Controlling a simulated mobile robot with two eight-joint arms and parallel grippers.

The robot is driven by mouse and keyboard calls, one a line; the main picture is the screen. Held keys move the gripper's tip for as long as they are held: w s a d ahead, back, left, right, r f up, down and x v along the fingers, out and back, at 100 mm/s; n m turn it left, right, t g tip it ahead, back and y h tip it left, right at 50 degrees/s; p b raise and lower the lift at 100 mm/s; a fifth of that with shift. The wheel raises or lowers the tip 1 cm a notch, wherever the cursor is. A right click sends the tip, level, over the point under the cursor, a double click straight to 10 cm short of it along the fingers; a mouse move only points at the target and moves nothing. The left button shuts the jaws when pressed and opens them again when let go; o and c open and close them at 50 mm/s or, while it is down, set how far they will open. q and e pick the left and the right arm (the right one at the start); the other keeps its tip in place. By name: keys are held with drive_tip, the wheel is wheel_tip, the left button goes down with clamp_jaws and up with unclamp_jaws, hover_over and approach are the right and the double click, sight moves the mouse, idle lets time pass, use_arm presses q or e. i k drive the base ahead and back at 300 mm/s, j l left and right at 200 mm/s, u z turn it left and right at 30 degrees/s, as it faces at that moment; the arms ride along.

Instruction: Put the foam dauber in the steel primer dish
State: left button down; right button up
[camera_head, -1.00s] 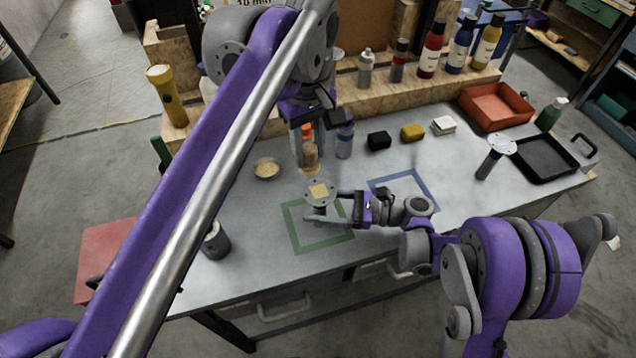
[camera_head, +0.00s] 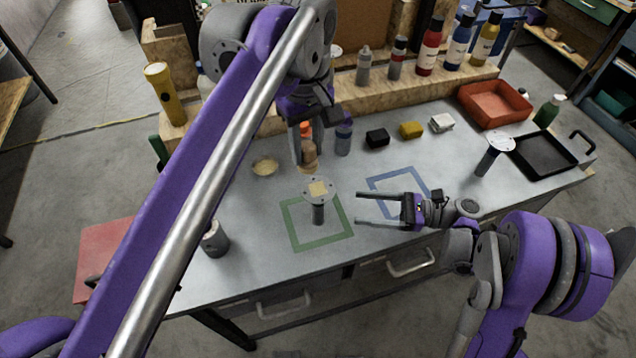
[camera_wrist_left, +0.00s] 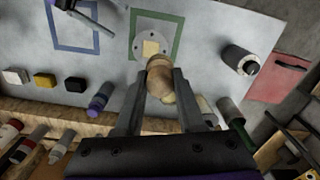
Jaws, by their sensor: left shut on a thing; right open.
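My left gripper (camera_head: 306,164) is shut on the foam dauber (camera_head: 308,153), a tan, rounded piece held above the table. The dauber also shows between the fingers in the left wrist view (camera_wrist_left: 158,76). A small shallow dish with cream contents (camera_head: 265,167), which looks like the steel primer dish, sits on the table left of the dauber. In the left wrist view a pale patch behind the dauber may be this dish, mostly hidden. My right gripper (camera_head: 360,208) is open and empty, right of the flanged post.
A grey flanged post (camera_head: 319,212) with a tan square on top stands upright in the green outline (camera_head: 335,239). The blue outline (camera_head: 420,182) is empty. Bottles and small blocks line the back.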

sight(265, 168)
drive_tip(key=k, duration=1)
